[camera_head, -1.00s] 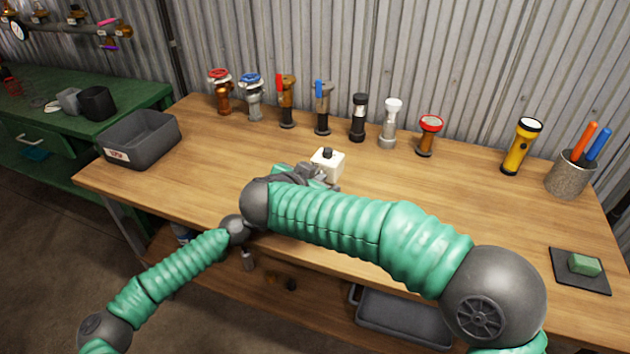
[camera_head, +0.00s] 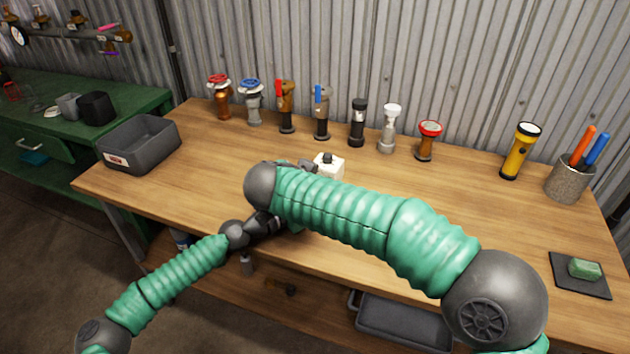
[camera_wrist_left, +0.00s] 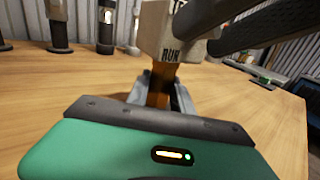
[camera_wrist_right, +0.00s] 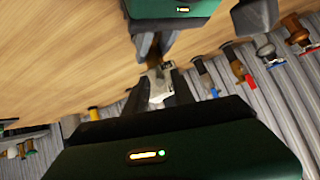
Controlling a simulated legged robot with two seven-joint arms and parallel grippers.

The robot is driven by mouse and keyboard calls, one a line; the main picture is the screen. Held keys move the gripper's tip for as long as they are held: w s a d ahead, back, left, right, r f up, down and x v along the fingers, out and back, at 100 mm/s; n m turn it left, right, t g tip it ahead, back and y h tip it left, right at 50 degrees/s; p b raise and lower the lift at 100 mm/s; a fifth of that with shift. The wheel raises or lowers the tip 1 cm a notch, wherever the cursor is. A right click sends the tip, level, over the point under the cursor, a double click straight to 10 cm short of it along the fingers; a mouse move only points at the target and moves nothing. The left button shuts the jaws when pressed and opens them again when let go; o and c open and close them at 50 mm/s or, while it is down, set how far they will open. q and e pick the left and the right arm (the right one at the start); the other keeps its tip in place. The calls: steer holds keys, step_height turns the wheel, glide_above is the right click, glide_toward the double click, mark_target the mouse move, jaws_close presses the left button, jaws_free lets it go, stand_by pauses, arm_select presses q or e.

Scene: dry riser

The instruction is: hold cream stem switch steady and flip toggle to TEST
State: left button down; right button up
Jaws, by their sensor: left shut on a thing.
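The cream switch (camera_head: 329,168) is a small block with a dark toggle (camera_head: 327,157) on top, in the head view past my right wrist. In the left wrist view the cream block (camera_wrist_left: 165,32) shows a RUN label on its near side and stands on a brown stem (camera_wrist_left: 159,92). My left gripper (camera_wrist_left: 157,90) is shut on that stem, below the block. My right gripper (camera_wrist_right: 158,76) is open, its dark fingers apart on either side of the block's top. Whether they touch the block or toggle, and which way the toggle leans, I cannot tell.
Several valves and fittings, such as a red-topped one (camera_head: 429,140), line the back of the wooden bench (camera_head: 470,200). A grey bin (camera_head: 139,145) stands left; a yellow flashlight (camera_head: 521,151), pen cup (camera_head: 569,180) and green sponge (camera_head: 585,268) are right. The bench's right half has free room.

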steer(key=shift+s, duration=0.1)
steer(key=v, duration=1.2)
steer(key=shift+a+f, duration=0.1)
arm_select(q)
steer(key=c, duration=1.1)
jaws_free()
steer(key=shift+o, duration=0.2)
steer(key=shift+a, duration=0.1)
